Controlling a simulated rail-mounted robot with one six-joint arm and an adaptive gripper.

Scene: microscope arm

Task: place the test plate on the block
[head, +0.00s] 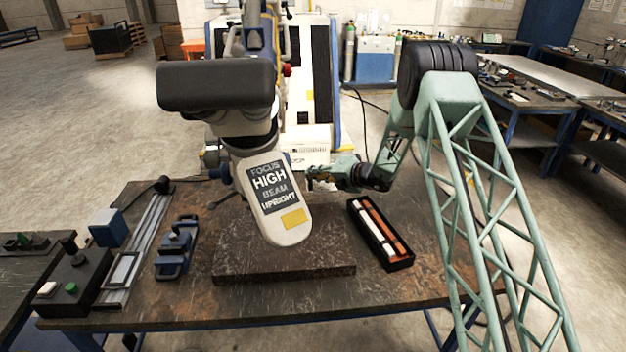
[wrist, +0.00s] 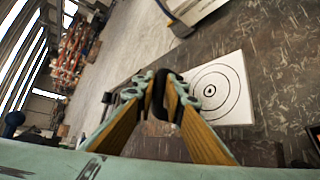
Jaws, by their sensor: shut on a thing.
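The test plate (wrist: 222,88), a white square with black concentric rings, shows just past my fingertips in the wrist view. My gripper (wrist: 167,97) is shut on a dark piece at the plate's near edge, which looks like part of the plate. In the head view my gripper (head: 314,180) is right beside the microscope head (head: 281,205), above the table. The block (head: 285,272) looks to be the dark flecked slab under the microscope head. I cannot tell whether the plate touches it.
An open black case (head: 382,238) with white and orange bars lies on the table right of the slab. A blue clamp-like device (head: 176,247), a metal rail (head: 146,240) and a control box (head: 73,283) stand left. The microscope head overhangs the slab closely.

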